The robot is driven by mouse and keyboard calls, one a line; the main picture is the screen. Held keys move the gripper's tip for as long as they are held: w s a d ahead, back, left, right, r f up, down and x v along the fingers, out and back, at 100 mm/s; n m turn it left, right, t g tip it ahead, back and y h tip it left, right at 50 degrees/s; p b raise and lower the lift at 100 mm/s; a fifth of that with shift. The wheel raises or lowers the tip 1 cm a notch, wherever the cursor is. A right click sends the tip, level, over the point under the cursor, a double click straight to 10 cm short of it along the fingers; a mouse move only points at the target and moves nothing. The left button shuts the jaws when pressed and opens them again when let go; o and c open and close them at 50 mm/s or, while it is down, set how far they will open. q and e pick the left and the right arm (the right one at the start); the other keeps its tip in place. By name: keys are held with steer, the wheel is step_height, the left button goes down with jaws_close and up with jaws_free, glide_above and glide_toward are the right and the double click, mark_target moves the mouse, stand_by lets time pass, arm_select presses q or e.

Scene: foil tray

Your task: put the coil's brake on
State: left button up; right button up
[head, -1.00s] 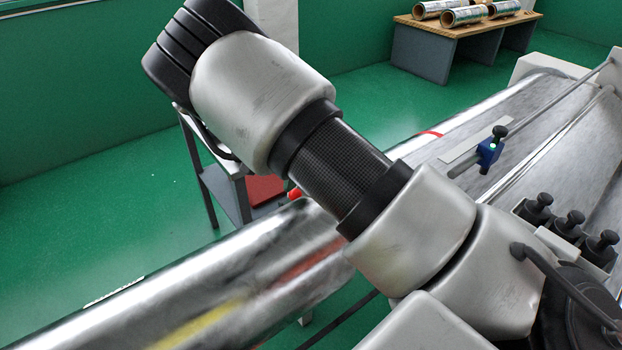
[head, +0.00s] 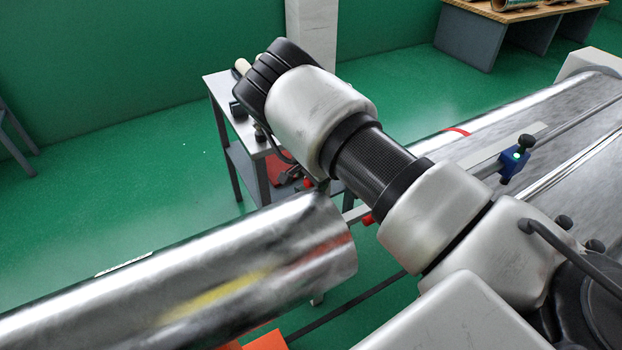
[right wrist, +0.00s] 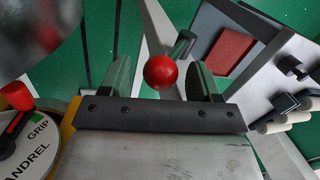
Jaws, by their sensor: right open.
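A red ball knob (right wrist: 160,72) on a greenish stem shows in the right wrist view. It appears between the two fingers of my right gripper (right wrist: 158,76), which are apart; no contact shows. A small red ball also shows in the head view (head: 309,183), under my right wrist at the roll's end. The shiny foil coil (head: 190,275) lies across the lower left of the head view. In the head view my right fingers are mostly hidden behind the wrist and coil. My left gripper is out of view.
A round label reading GRIP and MANDREL (right wrist: 30,145), with a red lever (right wrist: 15,124), is at the left of the wrist view. A small side table (head: 222,88) with items stands behind my right wrist. A blue clamp (head: 514,163) sits on a rail at right.

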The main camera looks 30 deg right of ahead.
steer(key=shift+w+a+f, duration=0.1)
steer(key=shift+a+f, duration=0.05)
steer(key=shift+f, duration=0.3)
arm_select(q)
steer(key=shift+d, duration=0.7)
arm_select(e)
steer(key=shift+c, duration=0.3)
jaws_close()
steer(key=shift+w+r+g+b, duration=0.25)
steer(key=shift+w+g+b, duration=0.2)
steer(key=shift+w+g, duration=0.25)
steer(key=w+g+b, duration=0.1)
steer(key=b, duration=0.1)
steer(key=shift+w+r+g+b, duration=0.2)
steer(key=shift+w+g+b, duration=0.15)
steer(key=shift+g+b, duration=0.05)
steer(key=shift+w+d+r+g+b, duration=0.2)
steer(key=shift+w+r+g+b, duration=0.15)
steer(key=shift+g+b, duration=0.25)
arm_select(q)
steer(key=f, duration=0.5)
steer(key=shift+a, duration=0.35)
arm_select(e)
steer(key=shift+r, duration=0.1)
